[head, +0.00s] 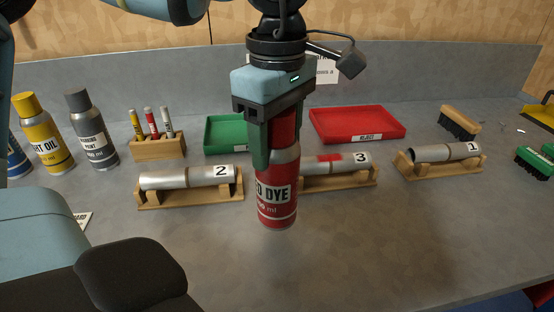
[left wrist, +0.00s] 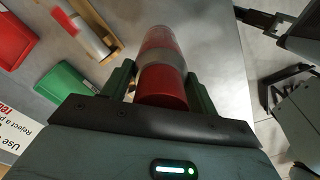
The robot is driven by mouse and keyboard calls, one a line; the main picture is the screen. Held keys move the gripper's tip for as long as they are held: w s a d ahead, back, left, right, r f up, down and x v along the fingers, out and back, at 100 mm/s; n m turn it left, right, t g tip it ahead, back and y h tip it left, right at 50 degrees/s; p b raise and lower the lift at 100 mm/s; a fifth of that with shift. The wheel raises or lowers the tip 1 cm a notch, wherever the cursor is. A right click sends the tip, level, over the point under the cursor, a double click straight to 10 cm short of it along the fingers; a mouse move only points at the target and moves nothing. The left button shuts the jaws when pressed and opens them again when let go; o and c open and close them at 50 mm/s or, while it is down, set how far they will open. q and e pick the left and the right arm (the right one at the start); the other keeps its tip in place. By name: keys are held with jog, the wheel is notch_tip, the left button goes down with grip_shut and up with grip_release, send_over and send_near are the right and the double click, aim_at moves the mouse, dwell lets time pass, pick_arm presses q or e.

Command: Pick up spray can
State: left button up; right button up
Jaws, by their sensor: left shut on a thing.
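The can (left wrist: 162,75) also shows in the left wrist view, between the two green fingers (left wrist: 160,88). It appears held above the grey table; I cannot tell how high. My right gripper cannot be made out in the head view.
Metal tubes marked 2 (head: 190,177), 3 (head: 335,163) and 1 (head: 445,152) lie on wooden stands. Yellow (head: 44,132) and grey (head: 92,130) cans stand left. Green (head: 222,134) and red (head: 357,124) trays sit behind. The front right of the table is clear.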

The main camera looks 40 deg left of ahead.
pick_arm(q)
notch_tip(320, 180, up, 13)
jog(key=shift+r+p, duration=0.1)
jog(key=shift+p, duration=0.25)
jog(key=shift+s, duration=0.1)
